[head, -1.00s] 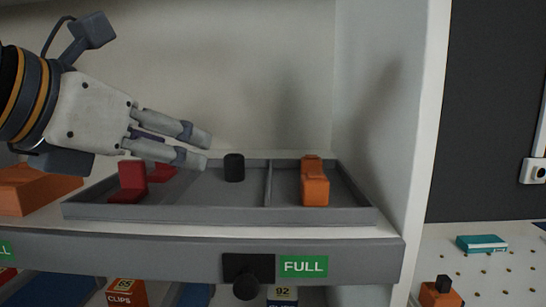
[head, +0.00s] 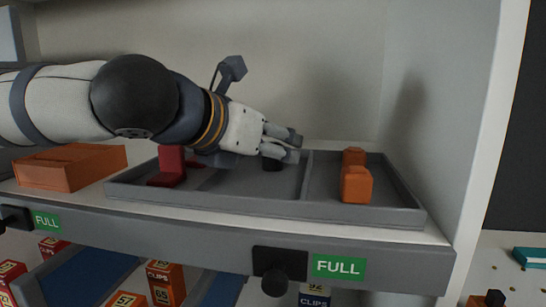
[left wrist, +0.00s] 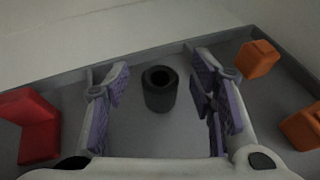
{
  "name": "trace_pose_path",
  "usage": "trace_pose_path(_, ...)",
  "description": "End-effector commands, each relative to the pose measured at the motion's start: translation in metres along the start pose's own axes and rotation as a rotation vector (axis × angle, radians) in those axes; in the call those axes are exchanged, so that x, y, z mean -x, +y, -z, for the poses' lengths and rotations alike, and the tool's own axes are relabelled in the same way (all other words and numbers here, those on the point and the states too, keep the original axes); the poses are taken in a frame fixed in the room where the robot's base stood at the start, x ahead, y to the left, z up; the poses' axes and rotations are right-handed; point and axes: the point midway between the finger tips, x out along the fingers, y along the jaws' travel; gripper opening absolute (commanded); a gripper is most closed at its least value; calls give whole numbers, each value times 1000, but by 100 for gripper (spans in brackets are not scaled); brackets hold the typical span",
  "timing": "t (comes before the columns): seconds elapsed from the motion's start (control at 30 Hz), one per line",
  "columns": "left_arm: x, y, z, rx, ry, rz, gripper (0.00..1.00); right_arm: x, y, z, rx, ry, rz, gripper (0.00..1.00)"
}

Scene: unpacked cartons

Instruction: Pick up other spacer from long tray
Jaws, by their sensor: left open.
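The spacer, a short black hollow cylinder, stands upright in the middle compartment of the long grey tray (head: 265,207). In the head view the spacer (head: 272,164) is partly hidden by my left gripper (head: 294,147). In the left wrist view the spacer (left wrist: 160,90) shows its open top, with one finger of my left gripper (left wrist: 158,88) on each side and a clear gap to both. The left gripper is open and empty. My right gripper is not in view.
Red brackets (head: 172,165) lie in the tray's left compartment, and orange blocks (head: 356,180) in its right one. A divider (head: 306,175) stands right of the spacer. An orange box (head: 70,167) sits left of the tray. The shelf's side wall (head: 462,130) is at the right.

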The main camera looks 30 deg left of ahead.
Motion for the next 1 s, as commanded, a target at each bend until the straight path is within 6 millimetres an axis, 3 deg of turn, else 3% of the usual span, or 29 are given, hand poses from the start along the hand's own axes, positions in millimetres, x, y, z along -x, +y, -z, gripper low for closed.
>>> trace_pose_path(0.1,1,0,-1,0,-1,0,50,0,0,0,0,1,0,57)
trace_pose_path(0.3,1,0,-1,0,-1,0,11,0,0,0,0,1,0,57)
trace_pose_path(0.63,2,0,-2,0,-1,0,10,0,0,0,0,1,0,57)
trace_pose_path(0.77,6,0,-13,0,-4,-2,10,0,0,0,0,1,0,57)
trace_pose_path(0.87,15,0,-33,0,-7,-1,10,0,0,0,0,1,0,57)
trace_pose_path(1.0,58,14,-57,4,-13,0,10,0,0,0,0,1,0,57)
